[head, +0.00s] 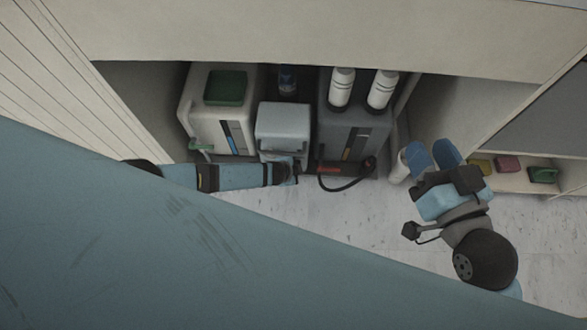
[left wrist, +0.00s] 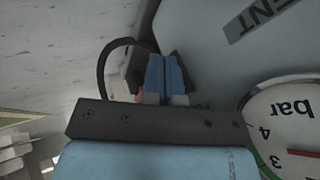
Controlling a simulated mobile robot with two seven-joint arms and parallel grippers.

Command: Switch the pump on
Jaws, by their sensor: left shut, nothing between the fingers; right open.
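A light grey box (head: 283,122), which may be the pump, stands low in the open cabinet between two tanks. My left gripper (head: 294,170) is at its lower front edge. In the left wrist view the blue fingers (left wrist: 165,75) are shut together with nothing between them. A small red part (left wrist: 138,97) shows partly behind them; I cannot tell whether it is a switch or whether they touch it. A round pressure gauge (left wrist: 290,125) marked "bar" is close at the right. My right gripper (head: 433,155) is open and empty, right of the dark tank.
A white tank (head: 200,110) with a green top stands left, a dark grey tank (head: 358,125) right. A black hose (head: 347,188) loops in front. A shelf (head: 520,176) with small coloured items is at right. The blue-grey surface (head: 130,240) hides the foreground.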

